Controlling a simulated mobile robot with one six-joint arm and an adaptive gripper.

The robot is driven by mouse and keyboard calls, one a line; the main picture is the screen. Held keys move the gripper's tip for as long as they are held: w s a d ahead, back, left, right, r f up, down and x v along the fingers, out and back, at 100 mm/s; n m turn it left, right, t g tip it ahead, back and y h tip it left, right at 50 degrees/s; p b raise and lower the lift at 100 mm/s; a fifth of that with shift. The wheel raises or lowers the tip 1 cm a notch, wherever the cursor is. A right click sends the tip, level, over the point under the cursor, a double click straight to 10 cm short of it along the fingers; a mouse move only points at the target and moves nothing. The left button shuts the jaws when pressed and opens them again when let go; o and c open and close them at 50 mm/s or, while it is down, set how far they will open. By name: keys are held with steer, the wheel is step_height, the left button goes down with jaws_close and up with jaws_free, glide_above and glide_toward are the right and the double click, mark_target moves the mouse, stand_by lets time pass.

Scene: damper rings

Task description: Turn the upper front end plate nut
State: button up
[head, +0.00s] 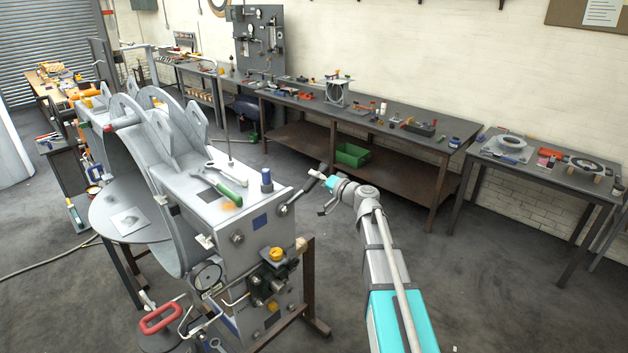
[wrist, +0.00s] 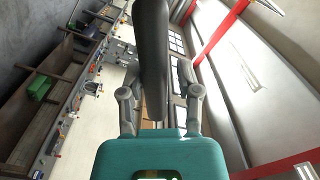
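The grey machine's front end plate (head: 262,238) faces the front right. A dark ratchet-like wrench (head: 302,191) slants up to the right, its head at the nut (head: 283,210) in the plate's upper right corner. The wrench head hides most of that nut. Another nut (head: 237,238) shows at the plate's upper left. My gripper (head: 320,190) is at the wrench's free end. In the wrist view the dark handle (wrist: 152,50) runs between my fingers, with a gap beside the right finger. The fingers look open; the left fingertip is partly hidden.
A yellow-capped valve block (head: 270,268) juts from the plate below. A long workbench (head: 375,126) stands behind. The floor to the right is clear.

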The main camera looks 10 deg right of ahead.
steer(key=shift+d+f, duration=0.1)
stand_by(0.3)
steer(key=shift+w+d+f+m+b, duration=0.15)
steer(key=shift+d+f+m+b, duration=0.05)
steer(key=shift+f+m+b, duration=0.45)
steer(key=shift+w+d+f+m+b, duration=0.15)
steer(key=shift+f+m+b, duration=0.45)
steer(key=shift+b, duration=0.1)
steer(key=shift+w+d+f+m+b, duration=0.15)
steer(key=shift+d+f+m+b, duration=0.05)
steer(key=shift+f+m+b, duration=0.4)
steer(key=shift+f, duration=0.15)
steer(key=shift+f+m+b, duration=1.65)
steer(key=shift+f+b, duration=0.4)
steer(key=shift+b, duration=0.15)
